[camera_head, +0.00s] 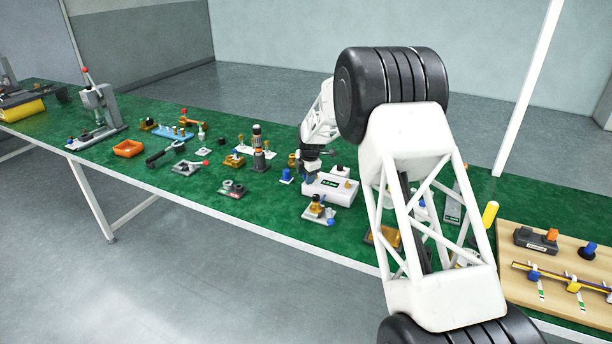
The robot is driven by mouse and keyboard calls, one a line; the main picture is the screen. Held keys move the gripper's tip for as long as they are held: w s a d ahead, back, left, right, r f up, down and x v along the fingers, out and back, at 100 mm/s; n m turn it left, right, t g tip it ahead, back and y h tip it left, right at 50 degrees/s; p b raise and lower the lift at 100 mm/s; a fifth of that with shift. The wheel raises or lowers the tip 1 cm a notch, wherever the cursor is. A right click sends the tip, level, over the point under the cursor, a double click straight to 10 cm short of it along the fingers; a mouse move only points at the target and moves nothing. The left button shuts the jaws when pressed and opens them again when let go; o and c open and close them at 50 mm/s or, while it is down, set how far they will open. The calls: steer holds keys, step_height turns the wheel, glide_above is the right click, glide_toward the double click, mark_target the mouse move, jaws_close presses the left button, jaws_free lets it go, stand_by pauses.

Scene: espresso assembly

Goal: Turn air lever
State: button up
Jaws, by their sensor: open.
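My gripper (311,168) is in the middle of the bench, pointing down over the left end of a white box (331,189) with dark lettering. It is open, but its fingertips are small and dark here, and I cannot tell whether they touch anything. Several small fixtures could hold the air lever. A small base with a blue and an amber part (319,212) stands just in front of the white box. I cannot tell which one is the air lever.
The green bench (262,215) carries many small parts. An orange tray (128,148) and a lever press (97,106) stand at the left. A wooden board (512,284) with coloured parts lies at the right. My arm hides part of the bench beside the white box.

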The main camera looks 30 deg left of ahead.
steer(key=c, duration=0.9)
steer(key=shift+a+m, duration=0.15)
steer(key=shift+m, duration=0.15)
steer(key=m, duration=0.1)
steer(key=a+m, duration=0.1)
steer(key=m, duration=0.1)
steer(key=shift+w+a, duration=0.2)
steer(key=shift+w, duration=0.15)
steer(key=m, duration=0.1)
steer(key=w+a+m+h, duration=0.1)
steer(key=m, duration=0.1)
steer(key=shift+w+t, duration=0.1)
steer(key=shift+t, duration=0.3)
steer(key=m, duration=0.2)
steer(key=w+m, duration=0.1)
steer(key=shift+w+a+m+h, duration=0.2)
steer(key=shift+a+m+h, duration=0.1)
steer(key=shift+a+m, duration=0.1)
steer(key=shift+w+a+m+h, duration=0.15)
steer(key=shift+w+m, duration=0.3)
steer(key=shift+m, duration=0.5)
steer(key=shift+w+m+h, duration=0.15)
steer(key=shift+w+m, duration=0.25)
steer(key=shift+m, duration=0.55)
